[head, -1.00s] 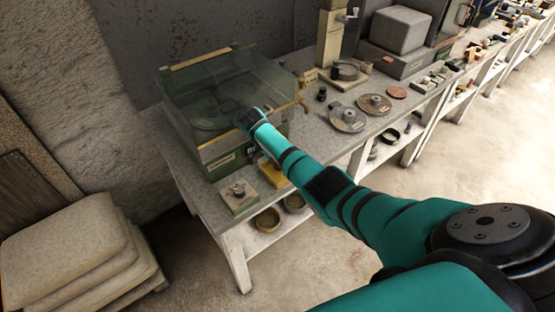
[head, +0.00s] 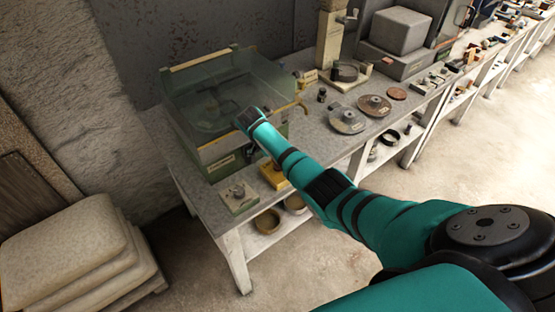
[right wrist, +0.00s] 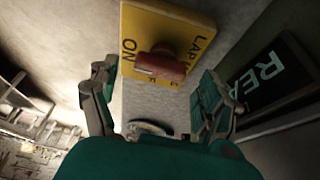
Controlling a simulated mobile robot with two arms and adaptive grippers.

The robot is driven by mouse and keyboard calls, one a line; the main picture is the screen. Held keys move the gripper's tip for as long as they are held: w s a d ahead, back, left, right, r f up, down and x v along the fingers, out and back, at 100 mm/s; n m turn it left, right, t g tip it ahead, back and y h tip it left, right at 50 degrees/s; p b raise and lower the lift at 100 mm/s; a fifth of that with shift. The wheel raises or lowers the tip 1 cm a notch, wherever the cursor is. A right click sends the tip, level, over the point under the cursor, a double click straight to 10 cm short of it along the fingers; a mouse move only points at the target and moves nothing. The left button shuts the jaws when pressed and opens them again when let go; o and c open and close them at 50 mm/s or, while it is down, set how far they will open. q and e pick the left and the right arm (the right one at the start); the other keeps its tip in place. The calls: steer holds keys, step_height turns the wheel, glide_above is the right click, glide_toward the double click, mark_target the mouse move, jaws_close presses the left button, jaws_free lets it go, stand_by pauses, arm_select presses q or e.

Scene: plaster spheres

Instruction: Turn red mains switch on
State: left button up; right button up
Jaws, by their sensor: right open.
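The red switch (right wrist: 162,67) sits on a yellow plate (right wrist: 160,25) in the right wrist view. The plate bears "ON" and partly hidden lettering starting "LAP". The red handle lies across the plate between my right gripper's (right wrist: 158,76) spread fingers. The fingers are open, one on each side of the handle; I cannot tell whether either touches it. In the head view the yellow switch box (head: 274,177) shows beside the glass-sided machine, partly behind my right arm. My left gripper is not in view.
The glass-sided machine (head: 200,100) stands on the workbench (head: 310,125), near the wall. A dark display (right wrist: 270,70) with pale letters is right of the switch. A small box with a knob (head: 239,195) sits at the bench's front corner. Stacked sacks (head: 75,250) lie at left.

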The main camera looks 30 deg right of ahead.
steer(key=v, duration=0.6)
steer(key=shift+r, duration=0.2)
